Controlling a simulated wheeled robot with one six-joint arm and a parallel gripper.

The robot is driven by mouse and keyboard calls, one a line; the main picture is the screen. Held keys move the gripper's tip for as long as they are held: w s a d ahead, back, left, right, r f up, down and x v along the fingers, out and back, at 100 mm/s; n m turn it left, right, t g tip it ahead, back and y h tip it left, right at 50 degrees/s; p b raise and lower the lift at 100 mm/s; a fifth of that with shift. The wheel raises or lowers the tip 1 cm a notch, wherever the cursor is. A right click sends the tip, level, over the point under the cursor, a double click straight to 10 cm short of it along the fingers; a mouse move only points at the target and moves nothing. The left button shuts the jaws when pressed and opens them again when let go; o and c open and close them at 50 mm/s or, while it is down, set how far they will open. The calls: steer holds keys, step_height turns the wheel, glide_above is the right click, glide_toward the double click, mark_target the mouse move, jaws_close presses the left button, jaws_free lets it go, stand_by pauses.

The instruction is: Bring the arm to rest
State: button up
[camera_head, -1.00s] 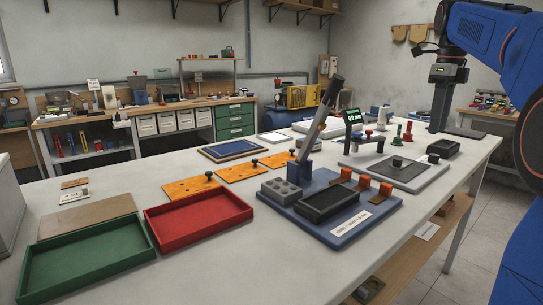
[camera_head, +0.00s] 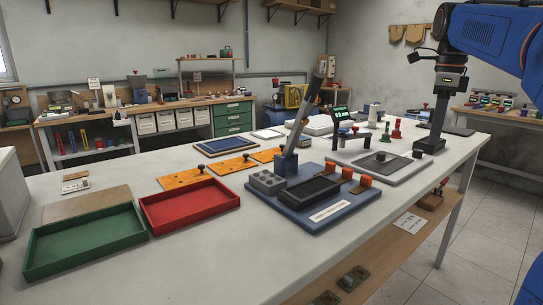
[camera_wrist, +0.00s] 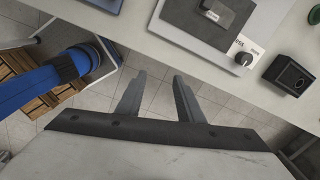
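In the wrist view my gripper (camera_wrist: 157,85) has its two grey fingers spread apart with nothing between them. Bare floor tiles show behind the gap. In the head view my blue arm (camera_head: 490,35) reaches in from the upper right. Its dark wrist part (camera_head: 437,110) hangs down at the right end of the table. The fingertips are too small and dark to make out there.
The white table (camera_head: 270,255) carries a green tray (camera_head: 85,244), a red tray (camera_head: 190,206), a blue lever fixture (camera_head: 330,225) and a grey plate (camera_head: 365,176). In the wrist view a black block (camera_wrist: 288,75) sits by the table edge. Open floor (camera_head: 420,270) lies at right.

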steer(key=s+a+f+n+t, duration=0.1)
steer(key=s+a+f+n, duration=0.3)
steer(key=s+f+n, duration=0.4)
steer(key=s+a+f+n+t, duration=0.1)
steer(key=s+a+f+n, duration=0.3)
steer(key=s+f+n, duration=0.4)
steer(key=s+a+f+n+t, duration=0.2)
steer(key=s+a+f+n, duration=0.3)
steer(key=s+f+n, duration=0.4)
step_height(320, 180, down, 6)
steer(key=shift+s+r, duration=0.1)
steer(key=shift+s, duration=1.05)
steer(key=shift+a, duration=0.1)
